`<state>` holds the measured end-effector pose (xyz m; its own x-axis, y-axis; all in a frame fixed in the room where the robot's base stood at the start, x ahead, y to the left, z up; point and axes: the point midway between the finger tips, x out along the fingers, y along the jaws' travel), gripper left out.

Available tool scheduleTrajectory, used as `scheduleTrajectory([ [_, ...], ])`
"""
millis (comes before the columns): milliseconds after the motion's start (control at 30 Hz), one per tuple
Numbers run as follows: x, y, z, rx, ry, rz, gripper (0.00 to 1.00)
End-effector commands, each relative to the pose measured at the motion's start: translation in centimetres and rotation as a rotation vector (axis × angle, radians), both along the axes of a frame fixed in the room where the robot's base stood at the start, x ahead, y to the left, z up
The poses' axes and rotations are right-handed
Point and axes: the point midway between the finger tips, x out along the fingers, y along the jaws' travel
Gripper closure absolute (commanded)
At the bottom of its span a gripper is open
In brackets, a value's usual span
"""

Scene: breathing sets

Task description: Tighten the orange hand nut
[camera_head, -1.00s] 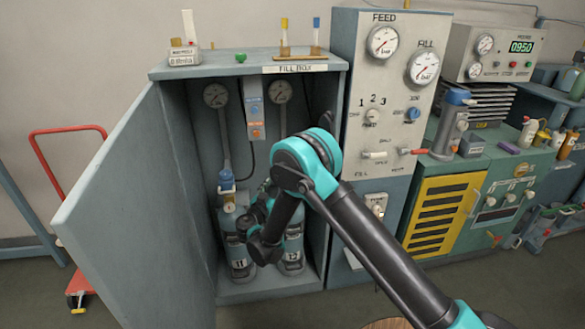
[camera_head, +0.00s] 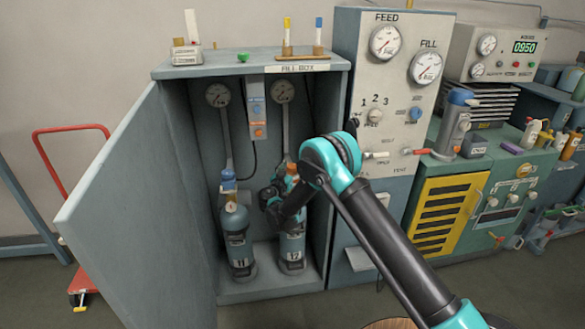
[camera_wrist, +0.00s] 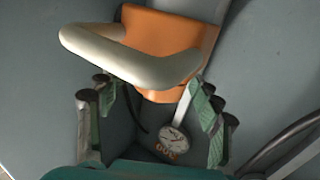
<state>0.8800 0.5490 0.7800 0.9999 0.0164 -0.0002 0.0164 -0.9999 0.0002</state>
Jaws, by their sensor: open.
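An orange fitting (camera_head: 292,168), which looks like the hand nut, sits at the top of the bottle marked 12 (camera_head: 291,246) inside the open fill box. My gripper (camera_head: 276,193) is at the upper part of that bottle, just below the orange. In the wrist view an orange body (camera_wrist: 170,32) fills the top centre, with a pale curved bar (camera_wrist: 130,58) across it. The open fingers of my gripper (camera_wrist: 152,118) stand on either side below it, apart from each other. I cannot tell whether they touch the orange part.
A bottle marked 11 (camera_head: 236,244) with a blue fitting (camera_head: 228,178) stands close on the left. The fill box door (camera_head: 135,215) is swung open to the left. The box wall and the gauge panel (camera_head: 392,130) are on the right. A gauge (camera_wrist: 172,138) shows between my fingers.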

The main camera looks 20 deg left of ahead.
Motion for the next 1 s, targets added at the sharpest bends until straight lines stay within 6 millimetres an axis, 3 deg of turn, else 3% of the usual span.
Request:
scheduleTrajectory([
  [233,0.03,0.02,-0.01,0.0,0.0,0.0,0.36],
  [633,0.01,0.02,-0.01,0.0,0.0,0.0,0.85],
  [1000,0.02,-0.08,-0.02,0.0,0.0,0.068,0.85],
])
